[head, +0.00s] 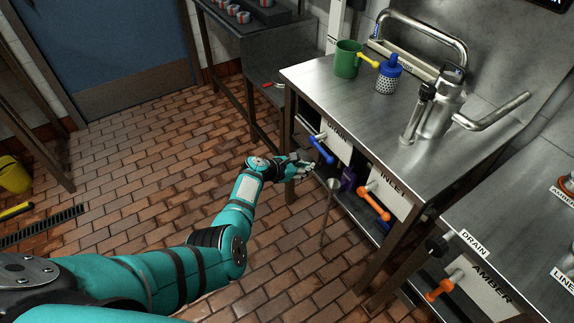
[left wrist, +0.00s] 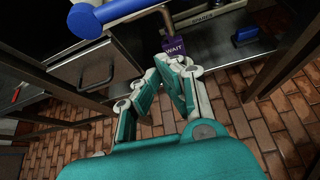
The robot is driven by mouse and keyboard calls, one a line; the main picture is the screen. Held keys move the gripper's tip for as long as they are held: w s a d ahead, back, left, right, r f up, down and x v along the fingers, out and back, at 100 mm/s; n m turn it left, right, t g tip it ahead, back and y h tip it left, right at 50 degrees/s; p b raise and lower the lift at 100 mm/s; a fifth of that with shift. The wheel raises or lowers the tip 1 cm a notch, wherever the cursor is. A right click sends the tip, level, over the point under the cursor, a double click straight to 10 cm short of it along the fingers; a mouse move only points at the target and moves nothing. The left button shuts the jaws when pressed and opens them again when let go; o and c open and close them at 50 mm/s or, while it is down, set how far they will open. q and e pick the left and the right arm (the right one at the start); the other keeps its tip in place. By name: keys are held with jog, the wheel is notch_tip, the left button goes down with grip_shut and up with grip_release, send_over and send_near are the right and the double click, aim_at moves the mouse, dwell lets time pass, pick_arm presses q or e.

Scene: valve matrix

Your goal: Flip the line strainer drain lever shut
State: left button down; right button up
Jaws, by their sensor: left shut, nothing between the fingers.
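A lever with a blue handle (head: 321,150) sticks out from a white panel under the front edge of the steel bench. My left gripper (head: 302,164) is just left of and below the handle in the head view, shut and empty. In the left wrist view its fingertips (left wrist: 176,64) are together, just below a purple tag (left wrist: 173,47) reading WAIT. My right gripper is not in view.
An orange lever (head: 373,205) sits by the INLET label, right of the purple tag (head: 347,178). Another orange lever (head: 440,290) is by the AMBER label. The steel bench (head: 330,85) carries a green mug (head: 347,60).

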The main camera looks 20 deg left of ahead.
pick_arm(q)
jog(key=p+v, duration=0.2)
jog(key=v, duration=0.6)
jog(key=shift+d+r, duration=0.25)
jog(key=shift+d, duration=0.05)
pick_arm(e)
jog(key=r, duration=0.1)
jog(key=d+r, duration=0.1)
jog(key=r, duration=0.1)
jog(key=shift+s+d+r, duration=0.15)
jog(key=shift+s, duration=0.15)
pick_arm(q)
jog(key=shift+s, duration=0.1)
